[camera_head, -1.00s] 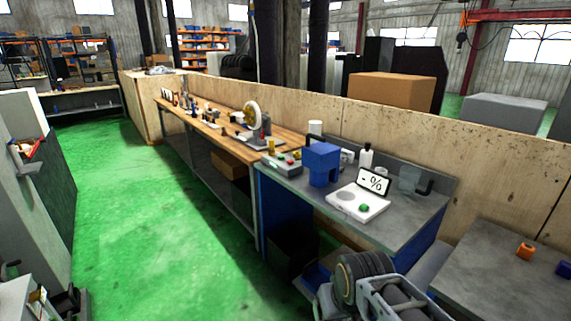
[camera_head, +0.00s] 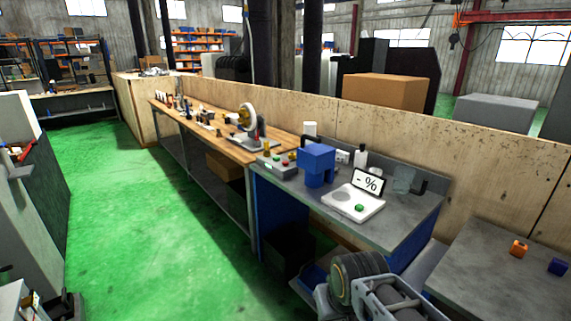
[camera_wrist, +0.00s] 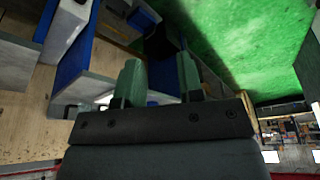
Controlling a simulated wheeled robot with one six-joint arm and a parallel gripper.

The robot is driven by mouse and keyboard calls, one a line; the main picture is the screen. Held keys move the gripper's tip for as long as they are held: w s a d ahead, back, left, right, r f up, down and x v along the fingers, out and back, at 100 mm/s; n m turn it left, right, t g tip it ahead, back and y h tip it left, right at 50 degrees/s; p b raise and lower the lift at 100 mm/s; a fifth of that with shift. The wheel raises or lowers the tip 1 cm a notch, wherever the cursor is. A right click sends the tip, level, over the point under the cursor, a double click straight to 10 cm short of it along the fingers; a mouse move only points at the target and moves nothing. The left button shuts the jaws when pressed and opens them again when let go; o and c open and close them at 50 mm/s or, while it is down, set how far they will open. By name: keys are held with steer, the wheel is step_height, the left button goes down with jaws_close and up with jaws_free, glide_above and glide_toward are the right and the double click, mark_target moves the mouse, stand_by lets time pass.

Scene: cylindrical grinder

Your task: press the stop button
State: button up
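No button labelled stop can be made out. A grey control box (camera_head: 275,166) with small coloured buttons, one of them reddish, sits on the long bench, too small to read.
A blue block-shaped device (camera_head: 316,160) stands between the control box and the scale. A wooden bench (camera_head: 215,130) runs back along a wooden partition (camera_head: 420,135). Another grey table (camera_head: 490,280) is at the right. The green floor (camera_head: 130,220) between machine and bench is clear.

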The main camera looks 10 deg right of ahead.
jaws_close()
stand_by(1.1)
